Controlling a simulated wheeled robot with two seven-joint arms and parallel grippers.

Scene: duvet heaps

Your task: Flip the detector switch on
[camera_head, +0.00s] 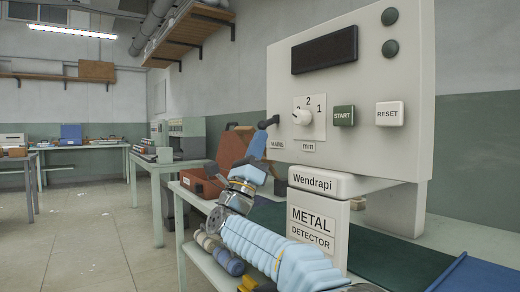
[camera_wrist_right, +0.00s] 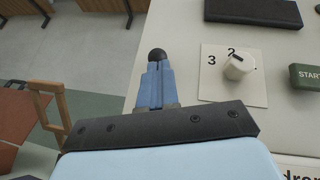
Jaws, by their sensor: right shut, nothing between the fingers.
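The metal detector (camera_head: 420,75) is a pale box with a dark display and a base labelled METAL DETECTOR. Its MAINS switch (camera_head: 268,122) is a small lever with a black ball end at the panel's left edge. My right gripper (camera_head: 256,146) is just below the switch, its blue fingers shut and empty. In the right wrist view the black ball (camera_wrist_right: 157,54) shows right beyond the shut fingertips (camera_wrist_right: 156,68). I cannot tell if they touch it. The lever's stem is mostly hidden behind the fingers. My left gripper is not in view.
A white numbered dial (camera_head: 302,117), a green START button (camera_head: 343,116) and a white RESET button (camera_head: 389,114) sit right of the switch. A reddish-brown case (camera_head: 200,183) lies left of my arm. Benches (camera_head: 90,147) stand behind; the floor at left is open.

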